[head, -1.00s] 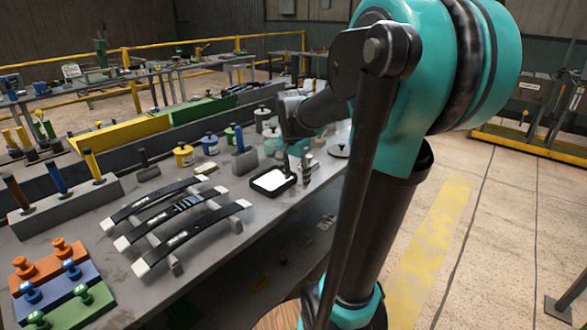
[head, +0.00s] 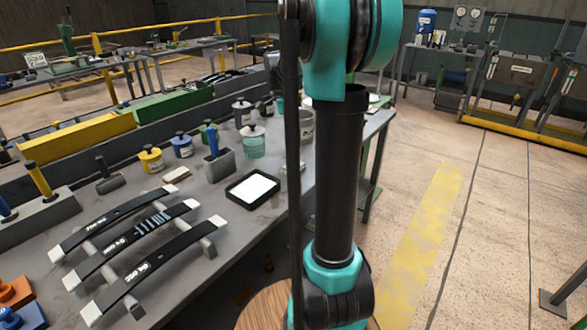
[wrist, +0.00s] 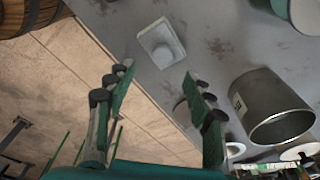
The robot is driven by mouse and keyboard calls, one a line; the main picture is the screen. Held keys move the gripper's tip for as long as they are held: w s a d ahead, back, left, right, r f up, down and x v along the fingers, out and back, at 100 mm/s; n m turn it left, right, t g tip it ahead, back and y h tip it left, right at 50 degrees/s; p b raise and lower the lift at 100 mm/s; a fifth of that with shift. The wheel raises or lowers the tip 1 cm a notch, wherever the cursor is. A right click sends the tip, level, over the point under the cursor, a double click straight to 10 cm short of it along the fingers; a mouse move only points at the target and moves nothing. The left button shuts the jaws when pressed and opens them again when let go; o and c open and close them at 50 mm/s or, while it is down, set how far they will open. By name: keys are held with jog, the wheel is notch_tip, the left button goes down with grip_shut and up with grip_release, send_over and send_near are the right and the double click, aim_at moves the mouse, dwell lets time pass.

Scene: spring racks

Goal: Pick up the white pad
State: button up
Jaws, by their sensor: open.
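A white pad (head: 253,187) lies flat in a shallow black-rimmed tray (head: 232,198) on the grey bench, just left of my arm in the head view. I cannot make out this tray in the wrist view. My gripper (wrist: 152,85) is open and empty in the wrist view, its fingers apart above the bench edge. A small pale square piece with a raised round top (wrist: 161,45) lies on the bench beyond the fingertips, apart from them. In the head view my gripper is hidden behind my arm.
A grey metal pot (wrist: 271,106) stands close to the right finger. A teal-green can (head: 253,142) and several jars stand behind the tray. Curved black springs (head: 135,245) lie at the left. A wooden barrel (wrist: 30,15) stands on the floor past the bench edge.

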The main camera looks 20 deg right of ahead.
aim_at(293, 157)
jog(key=f, duration=0.5)
jog(key=d+f, duration=0.1)
jog(key=f, duration=0.2)
jog(key=shift+f, duration=0.1)
jog(key=shift+a, duration=0.1)
grip_shut()
